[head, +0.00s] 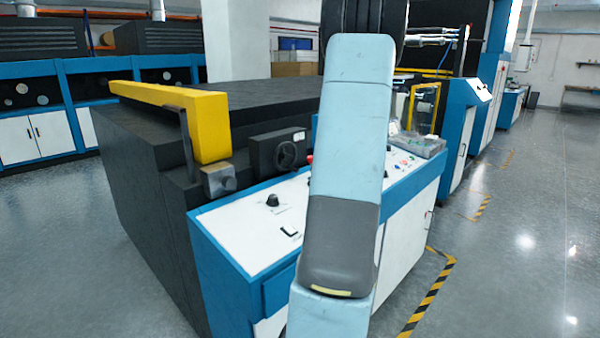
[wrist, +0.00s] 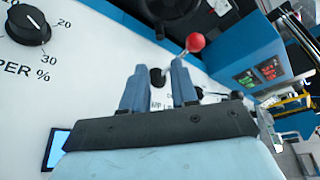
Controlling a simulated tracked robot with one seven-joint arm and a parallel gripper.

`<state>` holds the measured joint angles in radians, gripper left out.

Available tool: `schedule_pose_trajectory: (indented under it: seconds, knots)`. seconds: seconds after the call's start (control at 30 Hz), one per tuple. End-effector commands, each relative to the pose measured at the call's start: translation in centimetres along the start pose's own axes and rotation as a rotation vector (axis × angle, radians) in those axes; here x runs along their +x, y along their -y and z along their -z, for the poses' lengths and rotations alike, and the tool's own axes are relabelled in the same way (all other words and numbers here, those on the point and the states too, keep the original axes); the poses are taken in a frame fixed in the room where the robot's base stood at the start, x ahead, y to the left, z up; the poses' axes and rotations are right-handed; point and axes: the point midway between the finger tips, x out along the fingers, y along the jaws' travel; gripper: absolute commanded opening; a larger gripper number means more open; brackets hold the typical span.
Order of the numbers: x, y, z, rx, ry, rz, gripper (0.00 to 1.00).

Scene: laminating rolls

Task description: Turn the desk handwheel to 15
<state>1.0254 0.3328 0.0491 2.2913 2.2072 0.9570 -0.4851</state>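The desk handwheel (head: 287,153) is a dark wheel on the face of a black box on the blue and white desk (head: 236,233) in the head view. Its scale is too small to read there. In the wrist view a dark rounded part shows at the top edge; I cannot tell whether it is the handwheel. My gripper (wrist: 159,66) has two blue fingers set apart, with a small black control on the panel seen between them. Nothing is visibly held. In the head view my arm hides the gripper and part of the desk.
A black knob (wrist: 28,25) with a percent scale marked 20 and 30 is on the panel. A red ball lever (wrist: 195,42) stands beyond my fingers. A yellow bar (head: 187,113) crosses the black machine at left. Open floor (head: 520,240) lies at right.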

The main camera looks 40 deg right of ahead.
Motion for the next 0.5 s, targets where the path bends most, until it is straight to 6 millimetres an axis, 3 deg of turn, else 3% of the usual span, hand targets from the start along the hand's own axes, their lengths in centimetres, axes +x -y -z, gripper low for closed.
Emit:
schedule_pose_trajectory:
  seconds: [0.5]
  knots:
    - [8.3,-0.1,-0.1,0.001,0.002,-0.002,0.28]
